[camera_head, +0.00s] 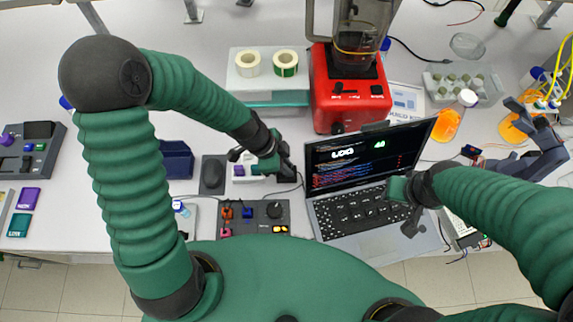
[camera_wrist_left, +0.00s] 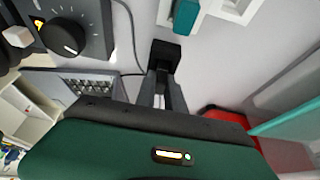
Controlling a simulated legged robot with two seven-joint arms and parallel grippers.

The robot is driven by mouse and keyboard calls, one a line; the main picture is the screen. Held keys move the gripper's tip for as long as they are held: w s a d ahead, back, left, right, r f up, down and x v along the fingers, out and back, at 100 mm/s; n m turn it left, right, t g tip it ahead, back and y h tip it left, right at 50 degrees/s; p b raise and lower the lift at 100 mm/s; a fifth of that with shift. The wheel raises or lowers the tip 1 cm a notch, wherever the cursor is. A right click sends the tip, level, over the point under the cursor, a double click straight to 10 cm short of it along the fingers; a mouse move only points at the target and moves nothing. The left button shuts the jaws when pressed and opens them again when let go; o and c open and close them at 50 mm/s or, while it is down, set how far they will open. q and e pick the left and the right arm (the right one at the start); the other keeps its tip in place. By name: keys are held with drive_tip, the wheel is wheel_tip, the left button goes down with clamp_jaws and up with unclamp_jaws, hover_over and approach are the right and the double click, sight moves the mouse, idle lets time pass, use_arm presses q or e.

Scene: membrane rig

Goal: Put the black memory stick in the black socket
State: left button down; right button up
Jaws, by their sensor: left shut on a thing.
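My left gripper (camera_head: 286,170) is above the table between the white block and the laptop. In the head view the held piece does not stand out from the dark fingers.
A control box with knob (camera_head: 265,211) lies in front, also in the left wrist view (camera_wrist_left: 68,38). The open laptop (camera_head: 365,212) is to the right, a red blender base (camera_head: 347,100) behind. A cable runs nearby.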

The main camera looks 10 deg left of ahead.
use_arm(q)
drive_tip(key=c, duration=1.3)
unclamp_jaws()
drive_tip(key=shift+c, duration=0.2)
drive_tip(key=v, duration=1.6)
drive_tip(key=shift+r, duration=0.3)
drive_tip(key=shift+a, duration=0.1)
drive_tip(key=s+a+f+n+y, duration=0.2)
drive_tip(key=f+n, duration=0.1)
drive_tip(key=n, duration=0.4)
drive_tip(key=s+a+f+n+t+y, duration=0.1)
drive_tip(key=f+n, duration=0.3)
drive_tip(key=n, duration=0.4)
drive_tip(key=shift+s+a+y, duration=0.6)
drive_tip(key=shift+a+y, duration=0.1)
drive_tip(key=shift+a, duration=0.15)
